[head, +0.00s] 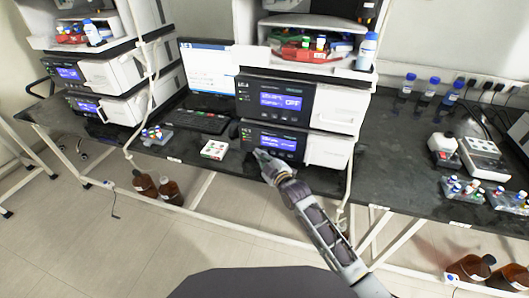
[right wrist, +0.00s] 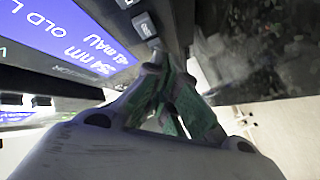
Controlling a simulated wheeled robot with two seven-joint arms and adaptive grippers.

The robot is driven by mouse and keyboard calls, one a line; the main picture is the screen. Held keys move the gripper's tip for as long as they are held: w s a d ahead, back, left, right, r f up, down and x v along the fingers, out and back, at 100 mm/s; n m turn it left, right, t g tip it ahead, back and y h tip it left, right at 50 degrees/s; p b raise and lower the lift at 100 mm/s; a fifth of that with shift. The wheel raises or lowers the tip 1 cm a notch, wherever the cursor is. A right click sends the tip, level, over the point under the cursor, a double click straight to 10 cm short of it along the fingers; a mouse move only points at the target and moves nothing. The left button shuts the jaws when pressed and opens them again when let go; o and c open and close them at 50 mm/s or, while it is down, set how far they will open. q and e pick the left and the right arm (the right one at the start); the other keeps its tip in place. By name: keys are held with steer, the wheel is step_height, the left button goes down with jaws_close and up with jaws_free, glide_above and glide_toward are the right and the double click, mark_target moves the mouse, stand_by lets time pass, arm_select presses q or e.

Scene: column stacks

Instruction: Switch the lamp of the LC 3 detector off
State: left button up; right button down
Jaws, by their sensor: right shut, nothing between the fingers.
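In the head view, the middle stack has a lower unit with a lit blue display (head: 270,141) and an upper unit whose blue display (head: 281,101) seems to read OFF. Which is the LC 3 detector I cannot read for sure. My right gripper (head: 262,157) is at the lower unit's front, below its display. In the right wrist view, the shut, empty fingers (right wrist: 158,65) point at a small grey button (right wrist: 144,26) beside an upside-down display (right wrist: 65,38) showing "254 nm" and "OLD L". The tips look very near or touching; contact is unclear. My left gripper is not in view.
A second stack (head: 110,75) stands at the left, with a monitor (head: 207,67) and keyboard (head: 201,121) between. A white box (head: 214,150) and vial rack (head: 157,135) lie on the dark bench. A pale tube (head: 349,185) hangs right of my gripper. Blue-capped bottles (head: 427,90) stand right.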

steer(key=shift+w+d, duration=0.1)
steer(key=shift+w, duration=0.1)
stand_by(0.3)
steer(key=shift+s, duration=0.15)
steer(key=shift+s+a+r+p, duration=0.1)
steer(key=shift+s+a+p, duration=0.1)
steer(key=shift+s+p, duration=0.25)
steer(key=shift+s+a, duration=0.1)
steer(key=shift+s, duration=0.15)
steer(key=shift+s+p, duration=0.1)
steer(key=shift+p, duration=0.25)
steer(key=s+p, duration=0.1)
steer(key=s+a+p, duration=0.1)
steer(key=s, duration=0.1)
steer(key=s+p, duration=0.1)
steer(key=shift+s+a, duration=0.25)
stand_by(0.5)
stand_by(0.6)
